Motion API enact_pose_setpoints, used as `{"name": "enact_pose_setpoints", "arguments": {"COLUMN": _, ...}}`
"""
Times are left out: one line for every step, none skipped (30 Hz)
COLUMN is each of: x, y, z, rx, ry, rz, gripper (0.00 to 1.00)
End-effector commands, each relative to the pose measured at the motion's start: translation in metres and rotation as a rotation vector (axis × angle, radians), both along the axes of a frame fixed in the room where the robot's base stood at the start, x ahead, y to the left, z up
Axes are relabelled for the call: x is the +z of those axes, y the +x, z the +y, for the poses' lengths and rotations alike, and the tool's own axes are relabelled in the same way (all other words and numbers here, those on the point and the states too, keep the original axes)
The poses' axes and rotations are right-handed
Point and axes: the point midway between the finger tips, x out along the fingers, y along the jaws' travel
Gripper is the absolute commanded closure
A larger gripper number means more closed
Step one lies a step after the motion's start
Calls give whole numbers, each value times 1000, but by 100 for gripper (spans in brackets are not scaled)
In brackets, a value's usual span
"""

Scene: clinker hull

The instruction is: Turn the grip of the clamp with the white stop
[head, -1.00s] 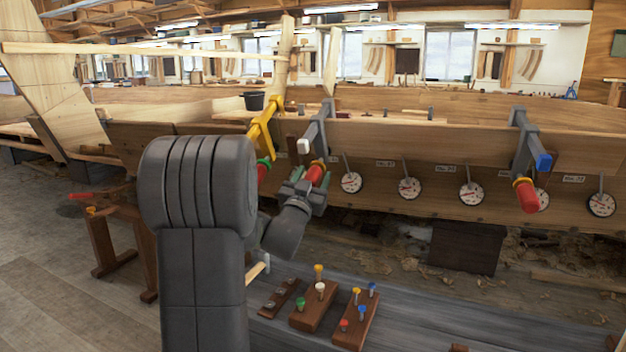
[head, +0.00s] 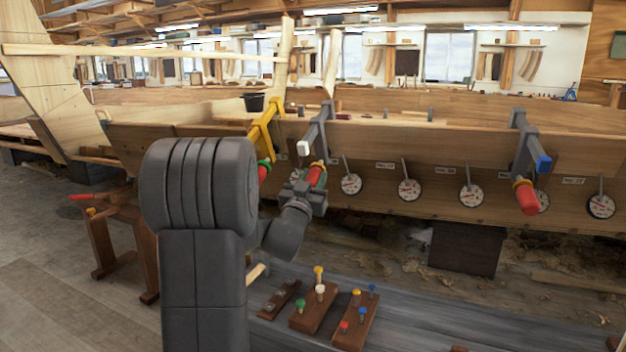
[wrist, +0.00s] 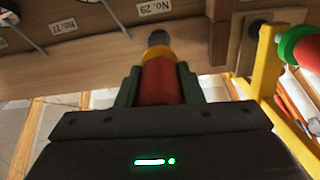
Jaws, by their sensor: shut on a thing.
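The clamp with the white stop (head: 303,148) is a grey clamp (head: 317,130) hooked over the hull's top plank. Its red grip (head: 316,174) with a yellow collar hangs at the lower end, tilted. My gripper (head: 308,188) is around this grip. In the wrist view the red grip (wrist: 160,82) sits between the two dark green fingers of my gripper (wrist: 158,86), with the yellow collar and grey screw end beyond it. The fingers are shut on the grip, one on each side. The lower part of the grip is hidden by the gripper body.
A yellow clamp (head: 264,130) with a green collar and red grip stands close at left. A grey clamp with a blue stop (head: 543,162) is at right. Several dials (head: 409,190) line the hull plank. Wooden blocks with coloured pegs (head: 355,322) lie below.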

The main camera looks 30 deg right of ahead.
Motion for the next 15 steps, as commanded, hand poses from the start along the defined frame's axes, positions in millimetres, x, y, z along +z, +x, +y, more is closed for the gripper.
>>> {"name": "enact_pose_setpoints", "arguments": {"x": 0, "y": 0, "z": 0, "rx": -10, "ry": -18, "rz": 19, "gripper": 89}}
{"name": "enact_pose_setpoints", "arguments": {"x": 0, "y": 0, "z": 0, "rx": -17, "ry": -33, "rz": 34, "gripper": 89}}
{"name": "enact_pose_setpoints", "arguments": {"x": 0, "y": 0, "z": 0, "rx": -27, "ry": -53, "rz": 53, "gripper": 89}}
{"name": "enact_pose_setpoints", "arguments": {"x": 0, "y": 0, "z": 0, "rx": -37, "ry": -69, "rz": 69, "gripper": 89}}
{"name": "enact_pose_setpoints", "arguments": {"x": 0, "y": 0, "z": 0, "rx": -45, "ry": -85, "rz": 86, "gripper": 89}}
{"name": "enact_pose_setpoints", "arguments": {"x": 0, "y": 0, "z": 0, "rx": -56, "ry": -109, "rz": 109, "gripper": 89}}
{"name": "enact_pose_setpoints", "arguments": {"x": 0, "y": 0, "z": 0, "rx": -66, "ry": -128, "rz": 127, "gripper": 89}}
{"name": "enact_pose_setpoints", "arguments": {"x": 0, "y": 0, "z": 0, "rx": -76, "ry": -147, "rz": 146, "gripper": 89}}
{"name": "enact_pose_setpoints", "arguments": {"x": 0, "y": 0, "z": 0, "rx": -89, "ry": -173, "rz": 171, "gripper": 89}}
{"name": "enact_pose_setpoints", "arguments": {"x": 0, "y": 0, "z": 0, "rx": -99, "ry": -192, "rz": 190, "gripper": 89}}
{"name": "enact_pose_setpoints", "arguments": {"x": 0, "y": 0, "z": 0, "rx": -109, "ry": -212, "rz": 209, "gripper": 89}}
{"name": "enact_pose_setpoints", "arguments": {"x": 0, "y": 0, "z": 0, "rx": -121, "ry": -238, "rz": 235, "gripper": 89}}
{"name": "enact_pose_setpoints", "arguments": {"x": 0, "y": 0, "z": 0, "rx": -132, "ry": -257, "rz": 254, "gripper": 89}}
{"name": "enact_pose_setpoints", "arguments": {"x": 0, "y": 0, "z": 0, "rx": -141, "ry": -276, "rz": 272, "gripper": 89}}
{"name": "enact_pose_setpoints", "arguments": {"x": 0, "y": 0, "z": 0, "rx": -155, "ry": -301, "rz": 297, "gripper": 89}}
